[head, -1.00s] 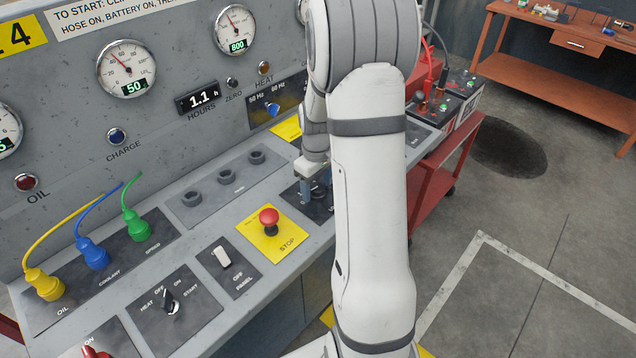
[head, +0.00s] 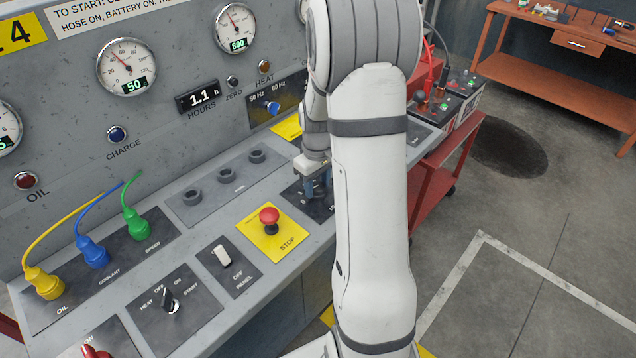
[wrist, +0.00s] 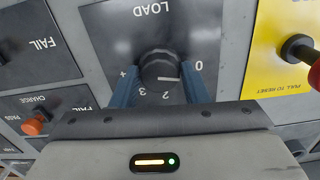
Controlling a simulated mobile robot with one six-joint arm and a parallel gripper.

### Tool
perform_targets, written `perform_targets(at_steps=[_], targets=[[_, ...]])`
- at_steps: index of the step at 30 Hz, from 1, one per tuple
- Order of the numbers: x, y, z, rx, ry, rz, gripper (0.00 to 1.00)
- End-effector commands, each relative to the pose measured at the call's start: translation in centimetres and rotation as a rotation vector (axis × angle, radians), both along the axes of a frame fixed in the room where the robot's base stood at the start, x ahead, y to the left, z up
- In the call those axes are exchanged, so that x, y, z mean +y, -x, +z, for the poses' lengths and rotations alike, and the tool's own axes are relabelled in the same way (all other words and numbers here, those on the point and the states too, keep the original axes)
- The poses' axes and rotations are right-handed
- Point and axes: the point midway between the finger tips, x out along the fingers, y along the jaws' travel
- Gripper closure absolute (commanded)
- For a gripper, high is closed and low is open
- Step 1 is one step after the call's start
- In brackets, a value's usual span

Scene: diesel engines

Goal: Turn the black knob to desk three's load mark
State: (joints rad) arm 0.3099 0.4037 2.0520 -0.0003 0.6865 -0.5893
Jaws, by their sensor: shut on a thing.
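The black knob (wrist: 160,68) sits on the dark LOAD panel (wrist: 110,20) in the wrist view. Its white line points to the right of the picture, on the side of the 0 mark. The marks 0, 2, 3 and + show around it; the place between 0 and 2 is hidden by a finger. My gripper (wrist: 161,72) has its blue fingers on both sides of the knob, shut on it. In the head view my gripper (head: 317,187) reaches down onto this panel, and the knob is mostly hidden there.
A red STOP button (head: 269,217) on a yellow plate stands close beside the LOAD panel. A white PANEL switch (head: 223,256) and a HEAT/START knob (head: 170,299) lie nearer. In the wrist view an orange knob (wrist: 33,127) is at the left.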

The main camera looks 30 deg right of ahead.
Motion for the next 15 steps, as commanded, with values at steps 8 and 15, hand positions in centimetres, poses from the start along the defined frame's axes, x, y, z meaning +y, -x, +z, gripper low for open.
perform_targets(at_steps=[8, 15], targets=[[-0.04, -0.13, -0.06, -0.005, 0.002, -0.192, 0.82], [-0.01, -0.13, -0.05, -0.005, 0.001, -0.383, 0.82]])
